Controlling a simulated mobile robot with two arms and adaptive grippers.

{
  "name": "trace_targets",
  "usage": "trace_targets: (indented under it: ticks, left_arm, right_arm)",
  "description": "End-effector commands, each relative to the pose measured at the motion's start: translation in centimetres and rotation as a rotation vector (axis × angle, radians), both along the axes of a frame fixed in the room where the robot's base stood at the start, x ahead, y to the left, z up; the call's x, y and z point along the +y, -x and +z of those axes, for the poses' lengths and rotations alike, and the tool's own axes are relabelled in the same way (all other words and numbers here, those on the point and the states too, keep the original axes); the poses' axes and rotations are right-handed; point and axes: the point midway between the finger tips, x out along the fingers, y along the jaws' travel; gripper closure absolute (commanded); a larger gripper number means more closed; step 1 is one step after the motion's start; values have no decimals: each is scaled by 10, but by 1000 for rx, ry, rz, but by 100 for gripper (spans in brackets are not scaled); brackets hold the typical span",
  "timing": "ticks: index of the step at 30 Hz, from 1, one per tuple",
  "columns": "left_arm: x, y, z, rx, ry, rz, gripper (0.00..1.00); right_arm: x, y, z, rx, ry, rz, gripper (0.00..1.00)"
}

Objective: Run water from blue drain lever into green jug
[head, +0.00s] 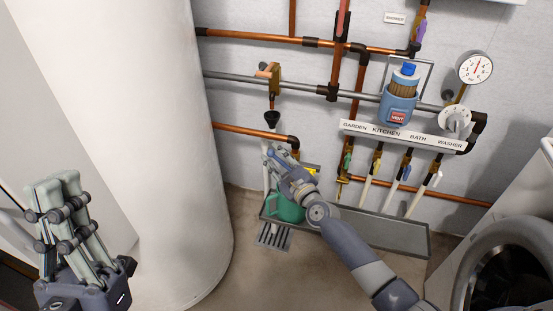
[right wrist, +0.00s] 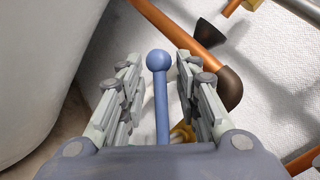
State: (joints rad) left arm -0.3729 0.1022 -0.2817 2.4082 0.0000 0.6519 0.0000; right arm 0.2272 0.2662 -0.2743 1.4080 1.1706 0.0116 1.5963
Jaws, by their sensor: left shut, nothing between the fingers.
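The blue drain lever (right wrist: 158,62), a rod with a round knob, stands between the fingers of my right gripper (right wrist: 160,92) in the right wrist view. Gaps show on both sides of the rod, so the gripper is open around it. In the head view my right gripper (head: 276,158) is above the green jug (head: 287,210) and hides much of the lever and its valve. The jug sits at the left end of a grey tray, partly covered by my right arm. My left gripper (head: 60,182) is shut and empty at the lower left, away from these things.
A large white cylinder (head: 120,120) stands left of the lever. Copper pipes and a black funnel (head: 272,119) are close above my right gripper. The grey tray (head: 385,234) extends right below labelled valves. A floor grate (head: 274,237) lies in front, and a washing machine (head: 510,250) stands right.

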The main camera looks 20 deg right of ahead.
Motion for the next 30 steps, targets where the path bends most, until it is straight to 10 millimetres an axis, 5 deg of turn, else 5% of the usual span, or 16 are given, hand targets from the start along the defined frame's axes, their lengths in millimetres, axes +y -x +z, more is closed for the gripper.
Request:
trace_targets:
  ticks: [5,9,19,30]
  left_arm:
    - [0,0,0,0,0,0,100]
    - [0,0,0,1,0,0,100]
    - [-1,-3,1,14,-5,1,100]
    - [-11,-60,-37,359,-109,19,100]
  right_arm:
    - [0,0,0,1,0,1,69]
    - [0,0,0,1,0,1,100]
    - [0,0,0,3,4,0,100]
    - [1,-1,0,32,43,0,100]
